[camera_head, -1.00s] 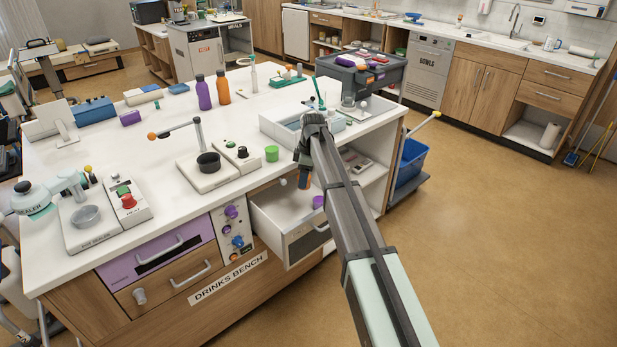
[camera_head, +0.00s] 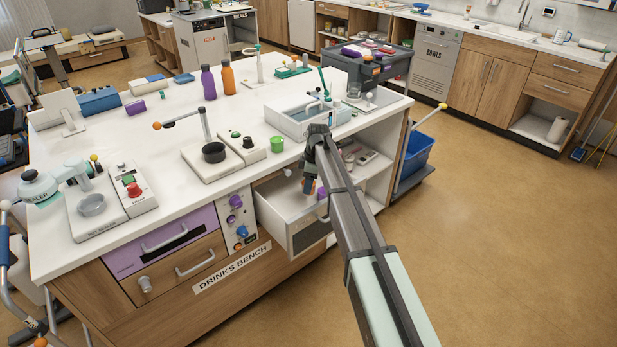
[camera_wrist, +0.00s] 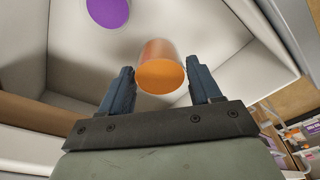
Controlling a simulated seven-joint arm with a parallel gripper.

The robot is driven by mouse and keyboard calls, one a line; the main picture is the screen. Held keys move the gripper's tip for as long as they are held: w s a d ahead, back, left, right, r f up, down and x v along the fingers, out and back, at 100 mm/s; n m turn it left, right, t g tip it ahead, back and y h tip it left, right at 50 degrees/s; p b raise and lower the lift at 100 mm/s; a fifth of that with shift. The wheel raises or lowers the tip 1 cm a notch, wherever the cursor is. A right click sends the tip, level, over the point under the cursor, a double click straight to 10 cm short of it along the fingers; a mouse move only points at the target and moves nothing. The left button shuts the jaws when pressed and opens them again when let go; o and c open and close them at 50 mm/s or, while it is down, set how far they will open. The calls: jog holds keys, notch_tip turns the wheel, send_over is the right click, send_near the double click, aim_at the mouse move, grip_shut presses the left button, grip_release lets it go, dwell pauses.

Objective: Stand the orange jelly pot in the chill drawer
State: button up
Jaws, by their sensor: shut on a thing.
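My gripper (camera_wrist: 162,92) is shut on the orange jelly pot (camera_wrist: 160,75), which shows between the two fingers in the wrist view. In the head view my gripper (camera_head: 309,186) is down at the open chill drawer (camera_head: 279,214), inside or just over it. The pot is mostly hidden there by the arm. The drawer's pale inside (camera_wrist: 205,25) fills much of the wrist view. A purple pot (camera_wrist: 108,12) stands in the drawer, apart from the orange one. I cannot tell whether the orange pot touches the drawer floor.
A green pot (camera_head: 277,144) stands on the white bench top (camera_head: 150,130) above the drawer. The drawer's front panel (camera_head: 308,232) and side walls stand close around my gripper.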

jog(key=shift+f, duration=3.55)
jog(key=shift+f, duration=0.5)
jog(key=o, duration=1.2)
jog(key=shift+o, duration=0.6)
jog(key=shift+r, duration=4)
